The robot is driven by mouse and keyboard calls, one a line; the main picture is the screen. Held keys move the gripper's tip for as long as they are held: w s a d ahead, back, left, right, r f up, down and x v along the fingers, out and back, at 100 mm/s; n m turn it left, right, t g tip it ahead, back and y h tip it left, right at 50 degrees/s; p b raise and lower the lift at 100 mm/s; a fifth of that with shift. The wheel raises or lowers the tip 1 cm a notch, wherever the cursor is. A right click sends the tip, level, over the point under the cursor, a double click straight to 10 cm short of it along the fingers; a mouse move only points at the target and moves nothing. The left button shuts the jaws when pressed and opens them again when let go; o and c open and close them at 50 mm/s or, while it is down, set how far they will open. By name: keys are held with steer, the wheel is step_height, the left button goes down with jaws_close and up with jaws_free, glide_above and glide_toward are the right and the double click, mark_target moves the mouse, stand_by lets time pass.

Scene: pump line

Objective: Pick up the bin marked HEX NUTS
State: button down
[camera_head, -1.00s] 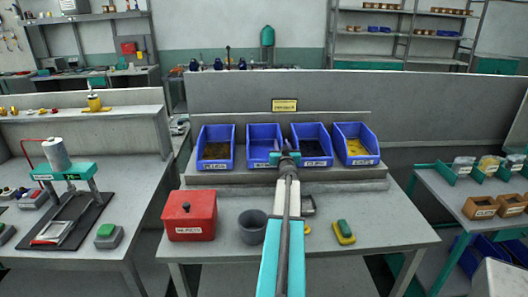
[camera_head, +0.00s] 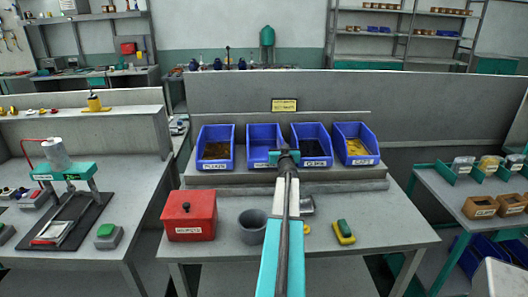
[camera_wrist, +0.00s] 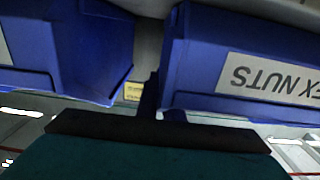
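The bin marked HEX NUTS (camera_wrist: 255,65) is blue. Its label is upside down at the right of the wrist view and cut by the edge. In the head view it appears to be the second blue bin from the left (camera_head: 263,135), partly covered by my gripper. My gripper (camera_head: 284,146) is at the front of the bins, by the gap between the second and third. In the wrist view a dark finger (camera_wrist: 149,96) shows beside the wall of the HEX NUTS bin. I cannot tell whether they touch. The finger spacing is unclear.
The third blue bin (camera_head: 311,131) stands close on the right. Blue bins stand at both row ends (camera_head: 215,165) (camera_head: 363,160). A red box (camera_head: 190,216), a dark grey cup (camera_head: 252,222) and a yellow-green object (camera_head: 343,232) are on the bench. A wall rises behind the bins.

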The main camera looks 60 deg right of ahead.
steer(key=shift+r, duration=0.1)
stand_by(0.3)
steer(key=shift+r+p, duration=3.15)
steer(key=shift+r, duration=1.75)
